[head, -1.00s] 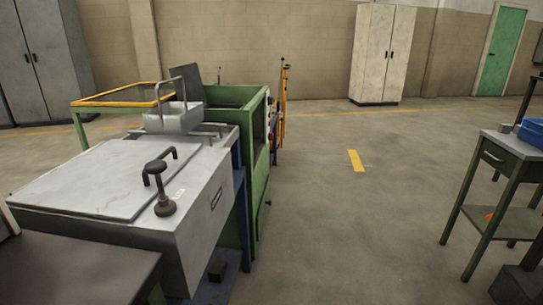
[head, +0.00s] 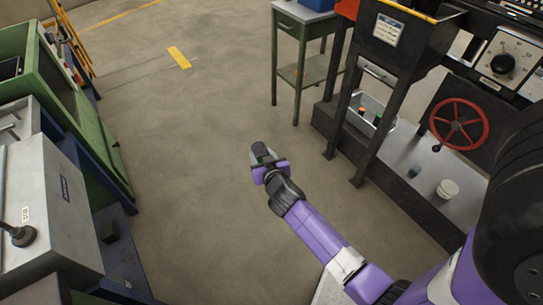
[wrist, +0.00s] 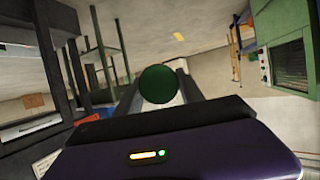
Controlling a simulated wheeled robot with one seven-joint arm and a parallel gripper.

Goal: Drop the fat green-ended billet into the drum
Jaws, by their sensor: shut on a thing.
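My gripper (head: 268,164) is stretched out over the open floor in the middle of the head view. In the wrist view, the round green end of the fat billet (wrist: 157,84) shows between the two grey fingers, which are shut on it. The rest of the billet's length is hidden behind that end in this view. I cannot make out the drum for certain in either view.
A green side table (head: 306,14) stands ahead. A green-and-grey machine (head: 45,200) stands left. The floor between is clear.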

